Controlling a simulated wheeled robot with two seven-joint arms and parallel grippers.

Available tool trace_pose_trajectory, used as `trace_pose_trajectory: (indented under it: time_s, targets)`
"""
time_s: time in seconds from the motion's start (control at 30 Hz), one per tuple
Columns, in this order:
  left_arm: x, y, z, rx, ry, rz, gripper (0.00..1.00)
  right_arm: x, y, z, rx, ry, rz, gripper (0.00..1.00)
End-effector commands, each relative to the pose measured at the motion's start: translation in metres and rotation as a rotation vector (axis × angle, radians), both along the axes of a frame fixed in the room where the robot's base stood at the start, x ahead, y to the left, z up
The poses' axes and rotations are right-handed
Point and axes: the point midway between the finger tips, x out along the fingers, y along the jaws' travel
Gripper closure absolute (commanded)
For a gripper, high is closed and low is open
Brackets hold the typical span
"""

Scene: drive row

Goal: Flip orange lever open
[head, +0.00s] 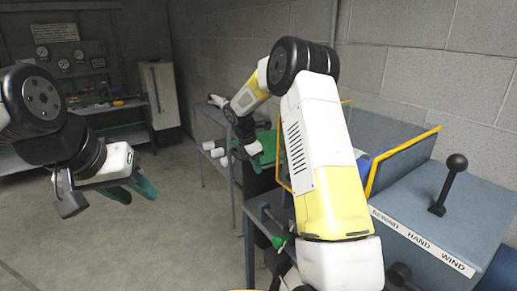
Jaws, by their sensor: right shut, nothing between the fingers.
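I cannot make out an orange lever in the head view; my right arm hides part of the machine. A yellow-orange edged frame (405,160) stands on the blue-grey machine at the right. A black lever with a ball knob (447,185) stands up from the machine's top, beside a label reading HAND WIND. My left gripper (132,192) hangs at the left over open floor, its teal fingers apart and empty. My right gripper (256,162) is small and partly hidden beyond my raised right arm, near a green surface; it is shut and holds nothing.
A green knob (279,242) and dark handles stick out from the machine's left side. A grey shelf rack (212,135) stands behind. A bench with gauges (75,60) and a white cabinet (160,95) are at the back left. The floor at left centre is clear.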

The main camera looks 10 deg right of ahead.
Motion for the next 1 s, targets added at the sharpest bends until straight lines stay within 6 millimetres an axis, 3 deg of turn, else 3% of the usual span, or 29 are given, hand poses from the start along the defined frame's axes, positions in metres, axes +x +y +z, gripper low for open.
trace_pose_trajectory:
  time_s: [0.17, 0.37, 0.83, 1.0]
  targets:
    - [0.000, 0.000, 0.000, 0.000, 0.000, 0.000, 0.64, -0.005, 0.011, -0.025, -0.072, -0.026, 0.002, 1.00]
    - [0.000, 0.000, 0.000, 0.000, 0.000, 0.000, 0.64, -0.013, 0.045, -0.048, -0.069, -0.026, 0.005, 1.00]
    - [0.000, 0.000, 0.000, 0.000, 0.000, 0.000, 0.64, -0.028, 0.074, 0.045, -0.066, -0.032, -0.001, 1.00]
    - [0.000, 0.000, 0.000, 0.000, 0.000, 0.000, 0.64, -0.048, 0.063, 0.073, -0.009, -0.071, -0.111, 1.00]
